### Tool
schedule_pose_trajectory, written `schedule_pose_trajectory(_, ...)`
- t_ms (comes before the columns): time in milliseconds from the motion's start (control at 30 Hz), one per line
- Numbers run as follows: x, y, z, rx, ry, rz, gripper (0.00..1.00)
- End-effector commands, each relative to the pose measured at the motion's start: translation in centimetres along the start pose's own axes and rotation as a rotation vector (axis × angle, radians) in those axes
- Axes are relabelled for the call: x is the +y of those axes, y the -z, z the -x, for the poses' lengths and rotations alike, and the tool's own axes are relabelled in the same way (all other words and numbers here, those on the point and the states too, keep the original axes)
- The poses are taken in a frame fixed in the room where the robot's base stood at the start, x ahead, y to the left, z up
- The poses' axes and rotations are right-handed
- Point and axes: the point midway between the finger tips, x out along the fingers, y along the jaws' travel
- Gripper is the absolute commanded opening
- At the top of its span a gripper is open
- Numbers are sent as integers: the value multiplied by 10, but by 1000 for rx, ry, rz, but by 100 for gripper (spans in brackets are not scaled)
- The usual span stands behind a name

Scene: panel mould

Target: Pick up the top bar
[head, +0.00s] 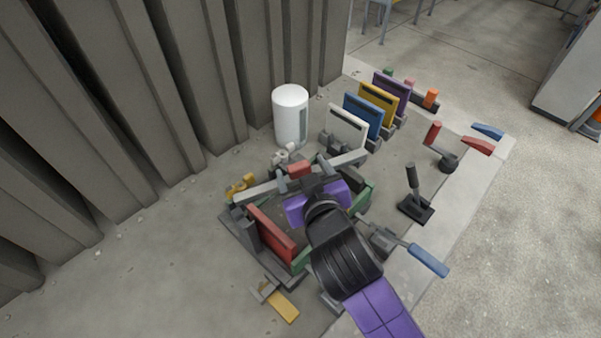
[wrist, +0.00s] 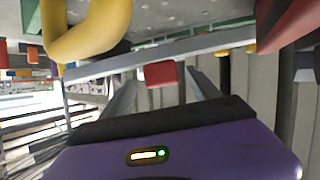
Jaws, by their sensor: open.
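The top bar (head: 262,187) is a long light-grey bar with a red block (head: 300,170) at its middle, lying across the back of the mould frame. In the wrist view the bar (wrist: 215,42) runs across the picture, with the red block (wrist: 160,74) on its near side. My gripper (head: 305,175) is open, its two grey fingers on either side of the red block. In the wrist view my gripper (wrist: 162,84) shows a gap between each finger and the block. My purple gripper body hides part of the frame in the head view.
A red panel (head: 272,233) stands at the frame's left. A white cylinder (head: 290,115) stands just behind the bar. White, blue, yellow and purple panels (head: 362,116) stand in a row at the back. A blue-handled lever (head: 428,260) juts out right. Bare floor lies left.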

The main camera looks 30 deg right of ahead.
Motion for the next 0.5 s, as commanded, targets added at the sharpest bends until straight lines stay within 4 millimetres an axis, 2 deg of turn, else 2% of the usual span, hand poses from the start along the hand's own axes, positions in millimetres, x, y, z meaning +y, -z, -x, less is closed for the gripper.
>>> schedule_pose_trajectory(333, -3, 4, -44, 1, -1, 0, 71)
schedule_pose_trajectory(500, -3, 3, -55, 1, 1, 0, 71)
